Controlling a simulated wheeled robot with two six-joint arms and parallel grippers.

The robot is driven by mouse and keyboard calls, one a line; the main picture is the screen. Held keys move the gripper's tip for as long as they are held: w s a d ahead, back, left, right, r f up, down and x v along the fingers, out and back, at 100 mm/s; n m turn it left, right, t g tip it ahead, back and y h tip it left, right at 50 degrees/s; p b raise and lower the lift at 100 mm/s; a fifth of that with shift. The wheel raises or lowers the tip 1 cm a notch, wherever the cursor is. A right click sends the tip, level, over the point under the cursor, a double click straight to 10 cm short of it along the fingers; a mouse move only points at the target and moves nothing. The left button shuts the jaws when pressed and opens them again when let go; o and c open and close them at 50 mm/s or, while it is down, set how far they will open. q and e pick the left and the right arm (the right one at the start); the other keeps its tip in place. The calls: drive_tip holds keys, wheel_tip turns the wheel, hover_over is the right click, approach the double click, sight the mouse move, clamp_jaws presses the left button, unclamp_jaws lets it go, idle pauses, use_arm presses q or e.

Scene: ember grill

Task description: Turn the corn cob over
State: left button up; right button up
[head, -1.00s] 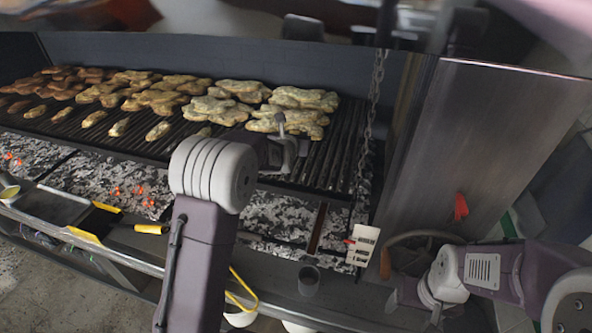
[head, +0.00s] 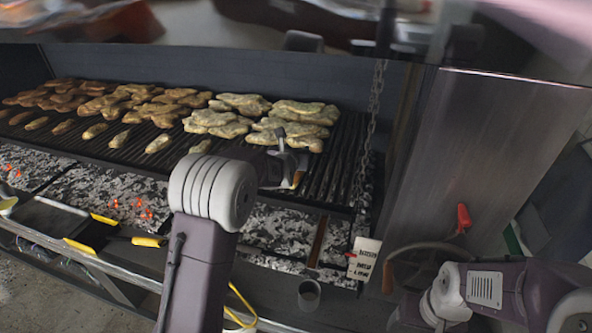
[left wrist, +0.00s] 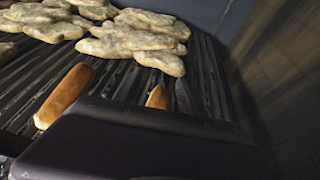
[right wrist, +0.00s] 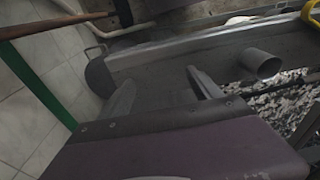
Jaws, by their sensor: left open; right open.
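My left gripper (head: 286,163) is open over the right part of the grill grate (head: 335,150). An orange-brown long piece (head: 299,179) shows beside its fingers. In the left wrist view, two such pieces lie on the bars: one whole (left wrist: 65,95) at left, one (left wrist: 158,97) partly hidden behind my gripper body. Their surface is too blurred to tell which is the corn cob, or whether either is. My right gripper (right wrist: 160,80) is open and empty, with a grey finger on each side.
Flat pale meat pieces (head: 296,112) cover the grate behind and left of my left gripper. A chain (head: 375,95) hangs at the grate's right end beside a metal panel (head: 490,150). A grey cup (head: 309,294) and a tag (head: 363,258) are near the front ledge.

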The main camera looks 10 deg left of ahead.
use_arm(q)
drive_tip(key=o, duration=0.5)
drive_tip(key=shift+o, duration=0.2)
drive_tip(key=s+r, duration=1)
drive_tip(key=s, duration=0.3)
drive_tip(key=shift+d+p, duration=0.3)
drive_tip(key=shift+d, duration=0.05)
